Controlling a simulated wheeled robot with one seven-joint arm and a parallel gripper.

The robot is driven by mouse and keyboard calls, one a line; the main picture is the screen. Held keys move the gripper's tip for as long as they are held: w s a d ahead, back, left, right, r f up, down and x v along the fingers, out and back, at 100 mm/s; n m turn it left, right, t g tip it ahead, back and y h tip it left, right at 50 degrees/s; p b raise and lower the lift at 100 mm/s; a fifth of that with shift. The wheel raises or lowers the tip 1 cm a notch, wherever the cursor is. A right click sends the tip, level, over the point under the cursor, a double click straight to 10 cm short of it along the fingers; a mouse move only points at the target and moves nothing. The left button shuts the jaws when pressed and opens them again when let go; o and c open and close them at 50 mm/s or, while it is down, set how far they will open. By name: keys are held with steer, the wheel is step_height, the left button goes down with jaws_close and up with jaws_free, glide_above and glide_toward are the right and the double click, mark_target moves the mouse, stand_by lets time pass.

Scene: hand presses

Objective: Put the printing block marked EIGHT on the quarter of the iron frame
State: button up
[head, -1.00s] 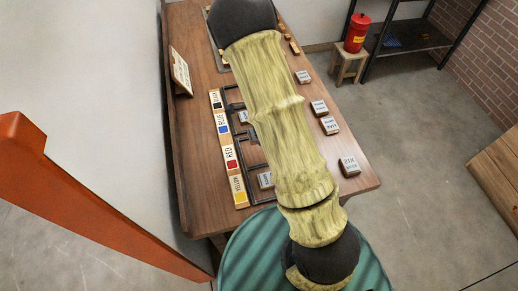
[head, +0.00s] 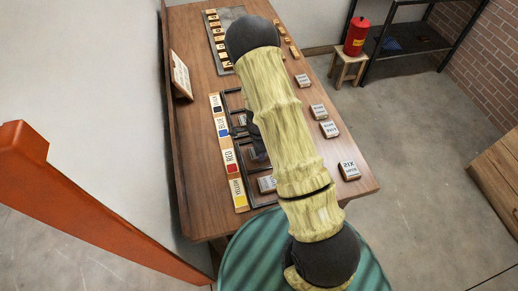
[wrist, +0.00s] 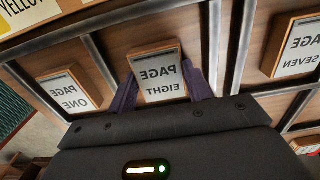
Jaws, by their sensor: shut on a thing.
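The block marked PAGE EIGHT (wrist: 160,80), wooden with a pale face, is between the two purple fingers of my gripper (wrist: 162,88) in the wrist view. My gripper is shut on it. The iron frame (wrist: 92,55) has dark bars that divide it into quarters. The block shows over the quarter between those of PAGE ONE (wrist: 64,91) and PAGE SEVEN (wrist: 300,46); I cannot tell whether it touches the bottom. In the head view my gripper (head: 256,146) is over the frame (head: 250,205), partly hidden by my arm.
Colour labels, YELLOW (head: 238,195), RED (head: 229,161), blue and black, run along the frame's left side. Other blocks, including SIX (head: 348,171), lie along the table's right side. A grey plate with several small blocks (head: 224,50) is at the far end. A sign (head: 180,76) stands at left.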

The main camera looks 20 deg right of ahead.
steer(key=shift+f, duration=0.15)
steer(key=o, duration=1)
step_height(320, 180, up, 12)
steer(key=shift+r+b, duration=0.2)
steer(key=shift+b, duration=0.2)
